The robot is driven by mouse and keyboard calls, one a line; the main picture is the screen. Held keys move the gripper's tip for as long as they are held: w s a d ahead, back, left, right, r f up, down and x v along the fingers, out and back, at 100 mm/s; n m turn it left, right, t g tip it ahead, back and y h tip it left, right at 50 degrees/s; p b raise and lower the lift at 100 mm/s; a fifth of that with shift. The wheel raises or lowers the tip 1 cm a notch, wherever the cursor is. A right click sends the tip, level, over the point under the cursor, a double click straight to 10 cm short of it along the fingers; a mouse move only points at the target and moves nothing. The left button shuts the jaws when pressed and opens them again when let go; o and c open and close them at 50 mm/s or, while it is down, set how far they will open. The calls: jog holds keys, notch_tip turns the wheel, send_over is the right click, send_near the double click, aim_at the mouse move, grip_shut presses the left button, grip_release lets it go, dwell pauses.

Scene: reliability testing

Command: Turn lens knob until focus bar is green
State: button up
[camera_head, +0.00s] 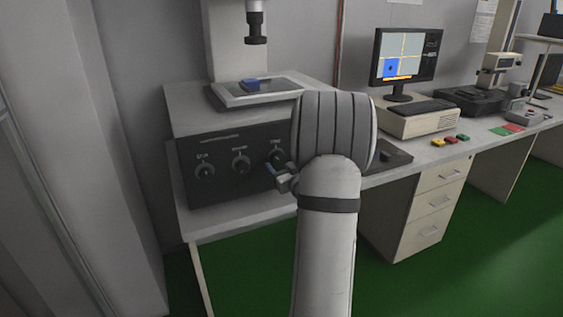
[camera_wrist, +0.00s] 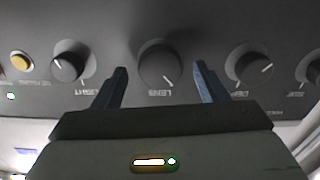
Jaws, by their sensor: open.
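The lens knob (camera_wrist: 160,66) is a grey dial with a white pointer mark, above the upside-down label LENS in the wrist view. In the head view, the lens knob (camera_head: 277,157) is partly hidden by my arm. My gripper (camera_wrist: 161,68) is open, with one blue-grey finger on each side of the knob in the picture; contact cannot be made out. In the head view, my gripper (camera_head: 279,174) is at the front panel. The monitor (camera_head: 404,54) shows a blue square, yellow lines and an orange bar (camera_head: 397,78) along its bottom.
The light knob (camera_wrist: 70,62) and another knob (camera_wrist: 250,65) flank the lens knob. A yellow button (camera_wrist: 21,62) is at the left. A blue block (camera_head: 250,85) rests on the machine's stage under a dark lens tube (camera_head: 256,27). Small coloured blocks (camera_head: 451,139) lie on the desk.

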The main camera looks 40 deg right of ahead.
jog(key=shift+x, duration=1.05)
jog(key=c, duration=0.9)
jog(key=shift+d, duration=0.1)
jog(key=shift+c, duration=0.4)
jog(key=shift+b, duration=0.3)
jog(key=shift+f+b, duration=0.1)
jog(key=shift+b, duration=0.2)
